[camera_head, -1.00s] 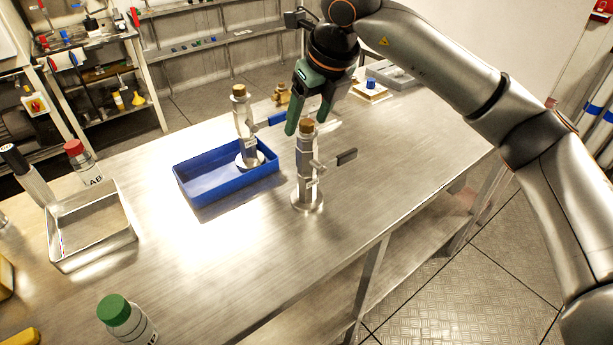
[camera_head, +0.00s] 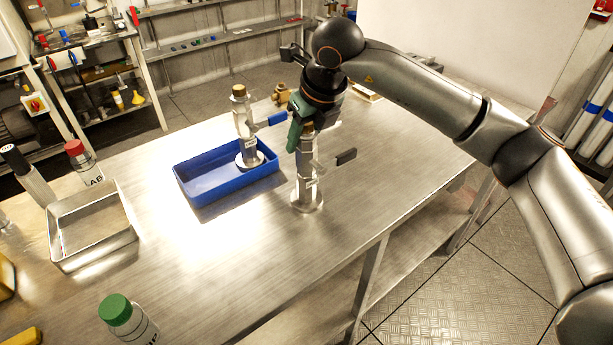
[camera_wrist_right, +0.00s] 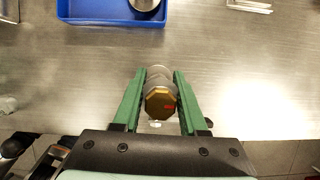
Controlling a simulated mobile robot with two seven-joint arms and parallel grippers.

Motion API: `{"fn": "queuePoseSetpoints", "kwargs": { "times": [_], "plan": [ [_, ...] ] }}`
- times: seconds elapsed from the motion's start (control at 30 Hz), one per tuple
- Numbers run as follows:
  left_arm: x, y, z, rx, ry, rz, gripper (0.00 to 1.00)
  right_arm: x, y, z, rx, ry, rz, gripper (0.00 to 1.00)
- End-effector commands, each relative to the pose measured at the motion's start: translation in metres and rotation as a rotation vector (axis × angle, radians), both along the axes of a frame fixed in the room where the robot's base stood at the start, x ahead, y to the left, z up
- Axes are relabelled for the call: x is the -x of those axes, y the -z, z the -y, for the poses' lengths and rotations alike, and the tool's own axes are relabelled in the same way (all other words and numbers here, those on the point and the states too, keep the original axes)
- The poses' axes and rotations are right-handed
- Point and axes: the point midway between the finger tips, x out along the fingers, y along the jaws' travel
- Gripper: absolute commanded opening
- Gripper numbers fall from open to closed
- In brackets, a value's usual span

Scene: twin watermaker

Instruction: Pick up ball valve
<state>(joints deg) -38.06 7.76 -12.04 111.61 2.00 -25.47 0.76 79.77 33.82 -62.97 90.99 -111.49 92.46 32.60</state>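A silvery ball valve with a black lever (camera_head: 307,172) stands upright on the metal table. Its brass-coloured top (camera_wrist_right: 160,103) lies between the two green fingers of my right gripper (camera_wrist_right: 160,92) in the wrist view. The fingers are apart, one on each side of the valve, and I see no clear grip. In the head view my right gripper (camera_head: 299,132) is at the valve's upper end and partly hides it. A second valve with a blue lever (camera_head: 246,127) stands upright in the blue tray (camera_head: 205,193). My left gripper is not in view.
A steel tray (camera_head: 92,250), a red-capped bottle (camera_head: 77,152) and a green-capped bottle (camera_head: 118,312) stand to the left. A small brass fitting (camera_head: 281,95) sits behind the gripper. The table to the right of the black-lever valve is clear.

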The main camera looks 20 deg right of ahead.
Motion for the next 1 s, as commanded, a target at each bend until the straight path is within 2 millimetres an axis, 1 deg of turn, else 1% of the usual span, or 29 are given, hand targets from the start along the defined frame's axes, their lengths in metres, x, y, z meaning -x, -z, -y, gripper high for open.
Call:
{"fn": "queuePoseSetpoints", "kwargs": {
  "times": [0.03,0.3,0.33,0.37,1.0],
  "plan": [
    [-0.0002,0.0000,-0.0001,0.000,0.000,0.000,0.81,0.0000,-0.0002,0.0000,0.000,0.000,0.000,0.35],
    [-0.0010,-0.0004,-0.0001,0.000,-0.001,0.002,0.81,0.0002,0.0000,0.0001,0.000,0.000,-0.001,0.05],
    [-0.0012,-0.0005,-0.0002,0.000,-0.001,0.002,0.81,0.0002,0.0001,0.0001,0.000,0.000,-0.001,0.01],
    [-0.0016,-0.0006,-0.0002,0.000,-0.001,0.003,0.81,0.0003,0.0001,0.0001,0.000,0.000,-0.001,0.00],
    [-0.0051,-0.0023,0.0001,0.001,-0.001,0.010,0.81,0.0016,0.0032,0.0005,0.004,0.000,-0.009,0.00]
  ]
}}
